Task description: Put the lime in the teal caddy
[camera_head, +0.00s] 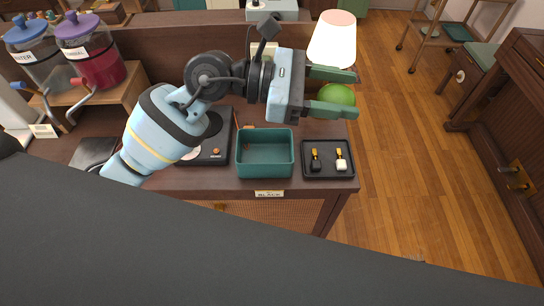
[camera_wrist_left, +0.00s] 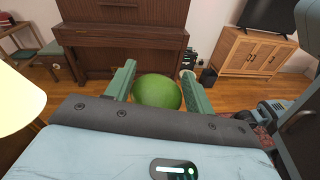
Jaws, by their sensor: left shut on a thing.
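The green lime (camera_head: 338,96) is between the green fingers of my left gripper (camera_head: 334,91), which is shut on it. It also shows between the fingertips in the left wrist view (camera_wrist_left: 158,92). The gripper holds it above the right end of the cabinet, up and to the right of the teal caddy in the picture. The teal caddy (camera_head: 265,174) is an open box on the cabinet top. Its visible inside is empty. My right gripper is in neither view.
A black tray (camera_head: 328,174) with two small gold-topped items sits right of the caddy. A record player (camera_head: 216,150) stands left of it. A lamp (camera_head: 332,40) stands behind the gripper. Two drink dispensers (camera_head: 90,50) stand at the far left. Open floor lies to the right.

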